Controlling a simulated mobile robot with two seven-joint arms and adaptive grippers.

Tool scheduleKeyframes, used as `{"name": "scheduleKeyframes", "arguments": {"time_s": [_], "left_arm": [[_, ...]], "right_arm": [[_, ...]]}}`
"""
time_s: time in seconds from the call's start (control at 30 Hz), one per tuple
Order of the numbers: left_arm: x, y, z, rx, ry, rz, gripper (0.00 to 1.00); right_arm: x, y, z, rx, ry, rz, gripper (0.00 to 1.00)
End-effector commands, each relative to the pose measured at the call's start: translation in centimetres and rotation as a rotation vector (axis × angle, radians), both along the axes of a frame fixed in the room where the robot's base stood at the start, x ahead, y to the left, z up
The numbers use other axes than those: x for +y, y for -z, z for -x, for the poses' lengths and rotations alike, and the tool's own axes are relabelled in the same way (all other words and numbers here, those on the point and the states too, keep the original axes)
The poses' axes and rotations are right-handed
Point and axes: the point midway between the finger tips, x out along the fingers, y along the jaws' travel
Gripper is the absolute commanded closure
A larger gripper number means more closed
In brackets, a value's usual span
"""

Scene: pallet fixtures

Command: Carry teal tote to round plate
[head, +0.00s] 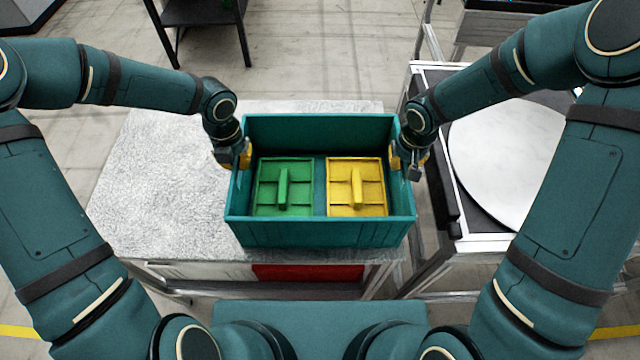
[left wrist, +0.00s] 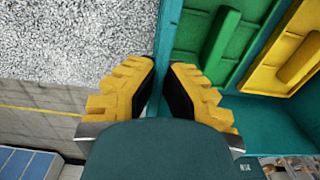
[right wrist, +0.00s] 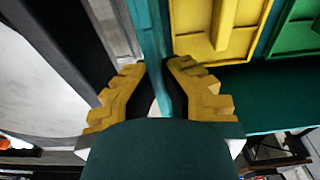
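The teal tote (head: 320,233) is upright at the right part of the speckled table, its right side reaching past the table's edge. I cannot tell whether its base touches the tabletop. It holds a green divided tray (head: 270,205) and a yellow divided tray (head: 345,205). My left gripper (head: 240,158) is shut on the tote's left wall, which runs between the yellow fingers (left wrist: 162,72). My right gripper (head: 402,165) is shut on the right wall, also between its fingers (right wrist: 158,72). The round plate (head: 510,155) is white and lies flat to the right, partly hidden by my right arm.
The speckled table (head: 150,190) is bare left of the tote. A metal-framed stand (head: 480,240) carries the plate, with a narrow gap between it and the table. A dark stand (head: 200,15) is at the back left. The plate's visible surface is empty.

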Motion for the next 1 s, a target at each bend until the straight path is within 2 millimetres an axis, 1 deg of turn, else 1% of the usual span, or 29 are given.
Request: {"name": "scheduleKeyframes", "arguments": {"time_s": [0.27,0.7,0.8,1.0], "left_arm": [[0.0,-0.8,0.1,0.002,0.000,0.001,1.00],[0.0,-4.2,0.0,0.000,0.000,0.000,1.00],[0.0,-4.7,0.0,0.000,0.000,0.000,1.00],[0.0,-5.1,0.0,0.000,0.000,0.000,1.00]], "right_arm": [[0.0,-0.8,0.0,0.001,0.000,0.000,1.00],[0.0,-4.2,0.0,-0.001,0.000,0.000,1.00],[0.0,-4.7,0.0,-0.001,0.000,0.000,1.00],[0.0,-5.1,0.0,-0.001,0.000,0.000,1.00]]}}
